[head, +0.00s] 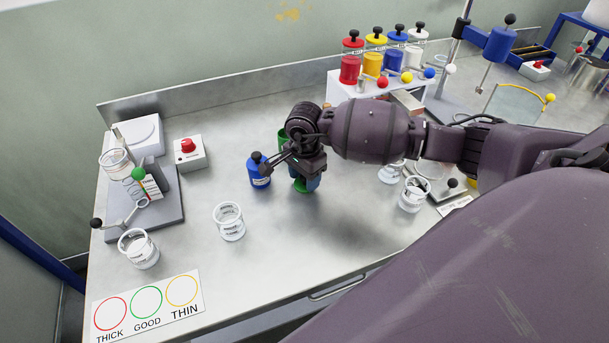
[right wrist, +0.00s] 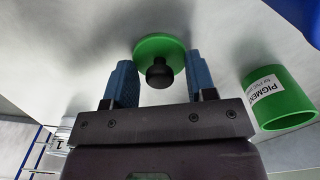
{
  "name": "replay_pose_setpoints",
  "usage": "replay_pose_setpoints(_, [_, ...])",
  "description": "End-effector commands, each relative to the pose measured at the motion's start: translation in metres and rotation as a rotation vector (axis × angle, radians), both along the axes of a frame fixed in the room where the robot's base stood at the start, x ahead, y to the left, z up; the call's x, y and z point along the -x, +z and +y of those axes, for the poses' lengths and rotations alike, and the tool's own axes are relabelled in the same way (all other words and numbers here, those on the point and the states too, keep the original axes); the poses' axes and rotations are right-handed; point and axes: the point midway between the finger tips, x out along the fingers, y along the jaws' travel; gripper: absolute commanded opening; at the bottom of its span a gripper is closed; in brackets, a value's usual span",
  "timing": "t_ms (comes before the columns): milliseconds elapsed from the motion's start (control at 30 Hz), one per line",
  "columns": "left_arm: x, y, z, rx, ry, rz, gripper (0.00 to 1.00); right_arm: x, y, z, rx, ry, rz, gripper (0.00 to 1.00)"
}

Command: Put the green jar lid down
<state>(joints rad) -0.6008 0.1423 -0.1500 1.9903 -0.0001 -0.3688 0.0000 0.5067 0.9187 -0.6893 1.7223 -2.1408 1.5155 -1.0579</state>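The green jar lid (right wrist: 146,48), a flat disc with a black knob, shows in the right wrist view between and beyond my fingers. In the head view its edge (head: 301,187) shows under the gripper, apparently on the table. My right gripper (head: 306,180) is pointed down over it. Its blue fingers stand apart with a gap on each side of the knob, so it is open around the knob. The green pigment jar (head: 283,138) stands lidless just behind, partly hidden by my wrist; it also shows in the right wrist view (right wrist: 282,100). My left gripper is out of view.
A blue lidded jar (head: 259,172) stands close left of the gripper. A clear cup (head: 229,222) is in front, and another (head: 413,194) is to the right. A white rack (head: 340,90) with lidded jars stands behind. The steel table (head: 290,245) is clear in front.

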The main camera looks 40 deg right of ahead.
Motion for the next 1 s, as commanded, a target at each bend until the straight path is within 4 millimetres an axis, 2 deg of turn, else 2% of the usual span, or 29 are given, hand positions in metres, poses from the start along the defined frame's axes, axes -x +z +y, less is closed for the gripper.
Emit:
replay_pose_setpoints(367, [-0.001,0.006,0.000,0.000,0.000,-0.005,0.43,0.000,0.006,0.000,0.000,0.000,-0.001,0.51])
replay_pose_setpoints(467, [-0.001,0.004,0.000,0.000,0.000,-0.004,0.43,-0.001,0.018,0.000,0.001,0.001,-0.003,0.51])
replay_pose_setpoints(800, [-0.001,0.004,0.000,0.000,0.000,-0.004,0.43,-0.001,0.083,0.000,0.002,0.002,-0.003,0.51])
replay_pose_setpoints(1000, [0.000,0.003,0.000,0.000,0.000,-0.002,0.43,-0.001,0.111,0.000,0.001,0.001,-0.002,0.51])
